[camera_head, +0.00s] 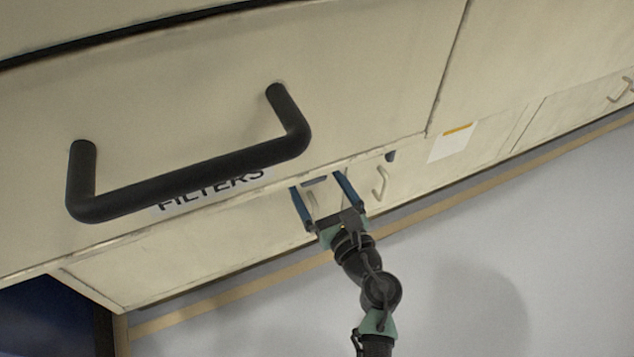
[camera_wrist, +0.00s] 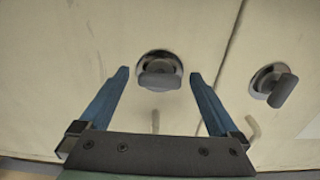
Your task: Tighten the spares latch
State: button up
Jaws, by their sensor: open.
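In the wrist view, a latch (camera_wrist: 160,77) with a round metal base and a grey thumb-turn sits on the cream cabinet front, its turn piece lying roughly level. A second latch (camera_wrist: 281,91) stands to the right with its turn piece tilted. I cannot read which one is the spares latch. My gripper (camera_wrist: 160,73) is open, with its blue fingers on either side of the first latch; whether they touch it I cannot tell. In the head view my gripper (camera_head: 316,180) is at the lower cabinet doors, below and right of the FILTERS label (camera_head: 212,189).
A large black drawer handle (camera_head: 190,175) juts out left of my gripper. A pale door handle (camera_head: 380,183) and a small dark knob (camera_head: 391,156) are just right of it. A white paper with an orange strip (camera_head: 451,142) is farther right. Grey floor lies open at lower right.

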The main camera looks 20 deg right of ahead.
jog(key=c, duration=1.4)
jog(key=shift+o, duration=0.2)
jog(key=shift+r+m+p, duration=0.1)
jog(key=shift+m+p, duration=0.2)
jog(key=shift+p, duration=0.1)
jog(key=shift+r+m+p, duration=0.1)
jog(key=shift+m+p, duration=0.8)
jog(key=shift+m, duration=0.1)
jog(key=m+p, duration=0.3)
jog(key=m, duration=0.2)
jog(key=shift+d+p, duration=0.1)
jog(key=shift+p, duration=0.3)
jog(key=m+p, duration=0.2)
jog(key=m, duration=0.3)
jog(key=shift+d+p, duration=0.1)
jog(key=shift+p, duration=0.2)
jog(key=shift+f+m+p, duration=0.2)
jog(key=shift+m+p, duration=0.25)
jog(key=shift+m, duration=0.7)
jog(key=shift+f+m+p, duration=0.15)
jog(key=shift+m+p, duration=0.3)
jog(key=shift+m, duration=0.7)
